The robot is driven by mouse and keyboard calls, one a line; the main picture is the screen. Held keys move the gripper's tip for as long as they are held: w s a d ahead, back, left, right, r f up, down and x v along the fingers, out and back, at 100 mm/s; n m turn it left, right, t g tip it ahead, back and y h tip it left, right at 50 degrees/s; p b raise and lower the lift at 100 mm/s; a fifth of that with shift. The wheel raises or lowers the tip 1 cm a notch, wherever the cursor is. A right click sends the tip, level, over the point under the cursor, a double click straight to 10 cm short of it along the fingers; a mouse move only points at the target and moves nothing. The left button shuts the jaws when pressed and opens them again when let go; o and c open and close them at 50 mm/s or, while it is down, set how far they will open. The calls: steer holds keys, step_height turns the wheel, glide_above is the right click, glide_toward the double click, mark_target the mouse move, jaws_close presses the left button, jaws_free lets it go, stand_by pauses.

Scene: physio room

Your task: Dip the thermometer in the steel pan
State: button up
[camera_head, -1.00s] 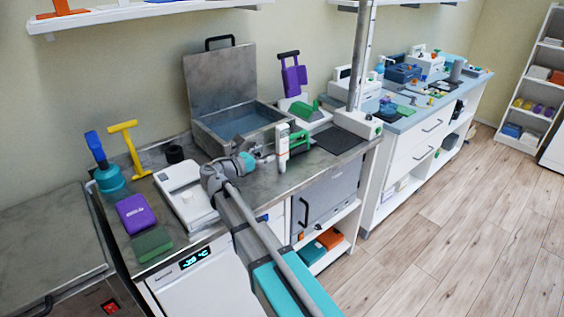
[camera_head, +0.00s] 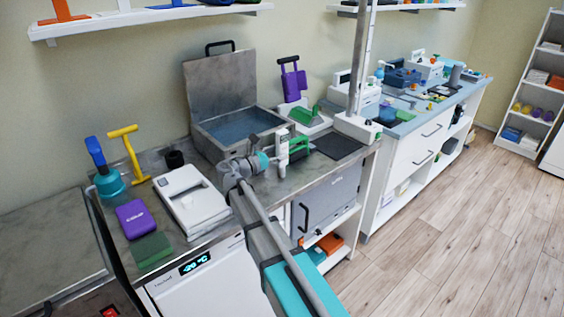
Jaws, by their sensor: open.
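The steel pan (camera_head: 205,133) stands on the grey counter at the back, with water inside and its hinged lid (camera_head: 217,82) raised. A white upright device that looks like the thermometer (camera_head: 283,146) stands in front of the pan's right corner, outside it. My gripper (camera_head: 276,159) is open at the left side of this device, at about mid-height. The fingertips are small and partly hidden, so I cannot tell whether they touch it or reach around it.
A green-handled item (camera_head: 299,144) is close behind and right of the thermometer. A white scale-like device (camera_head: 190,200) lies left of my arm. A purple-handled device (camera_head: 292,82) and a metal post (camera_head: 360,60) stand to the right. Floor is clear at right.

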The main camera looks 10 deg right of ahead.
steer(key=shift+x, duration=1.05)
jaws_close()
